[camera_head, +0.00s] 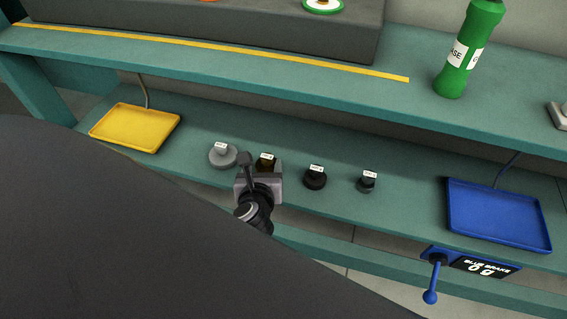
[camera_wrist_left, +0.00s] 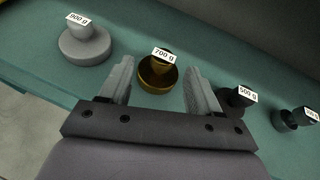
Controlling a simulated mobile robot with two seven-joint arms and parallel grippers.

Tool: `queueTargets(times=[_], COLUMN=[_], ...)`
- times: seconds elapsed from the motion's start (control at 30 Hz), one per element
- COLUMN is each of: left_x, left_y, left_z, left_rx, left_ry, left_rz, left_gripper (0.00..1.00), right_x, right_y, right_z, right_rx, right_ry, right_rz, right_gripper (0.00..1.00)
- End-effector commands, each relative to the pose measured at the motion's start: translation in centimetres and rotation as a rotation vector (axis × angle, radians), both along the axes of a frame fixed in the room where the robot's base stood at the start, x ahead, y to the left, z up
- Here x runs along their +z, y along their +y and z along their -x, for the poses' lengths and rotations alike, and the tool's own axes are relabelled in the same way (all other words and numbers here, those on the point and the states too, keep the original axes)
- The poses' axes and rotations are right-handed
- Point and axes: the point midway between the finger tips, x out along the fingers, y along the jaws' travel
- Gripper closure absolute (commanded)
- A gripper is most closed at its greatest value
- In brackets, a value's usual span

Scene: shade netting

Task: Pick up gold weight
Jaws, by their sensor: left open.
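The gold weight (camera_wrist_left: 158,76) stands upright on the lower green shelf, with a white label reading 700 g. In the left wrist view it lies between and just beyond the two open fingers of my left gripper (camera_wrist_left: 160,84). The fingers appear apart from it on both sides. In the head view the gold weight (camera_head: 266,164) is partly hidden behind my left gripper (camera_head: 257,172), and mostly its label shows. My right gripper is in neither view.
A grey 900 g weight (camera_head: 222,156) stands left of the gold one. Two black weights (camera_head: 315,178) (camera_head: 368,182) stand to the right. A yellow tray (camera_head: 136,128) and a blue tray (camera_head: 498,214) lie at the shelf's ends. The upper shelf (camera_head: 300,80) overhangs behind, holding a green bottle (camera_head: 468,52).

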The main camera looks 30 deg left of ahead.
Motion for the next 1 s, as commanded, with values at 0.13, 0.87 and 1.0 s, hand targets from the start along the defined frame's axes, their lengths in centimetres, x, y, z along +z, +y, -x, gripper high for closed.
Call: queueTargets(times=[0.13,0.87,1.0], left_x=[0.0,-2.7,-2.7], left_y=[0.3,3.2,3.2], left_z=[-0.6,-6.0,-6.0], left_rx=[-0.007,-0.009,-0.009], left_ry=[0.009,0.011,0.011], left_rz=[-0.047,-0.045,-0.045], left_gripper=[0.37,0.37,0.57], right_x=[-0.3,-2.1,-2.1], right_y=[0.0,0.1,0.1], right_z=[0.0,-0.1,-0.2], right_rx=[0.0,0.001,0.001], right_ry=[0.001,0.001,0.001], right_rz=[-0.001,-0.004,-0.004], right_gripper=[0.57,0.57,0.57])
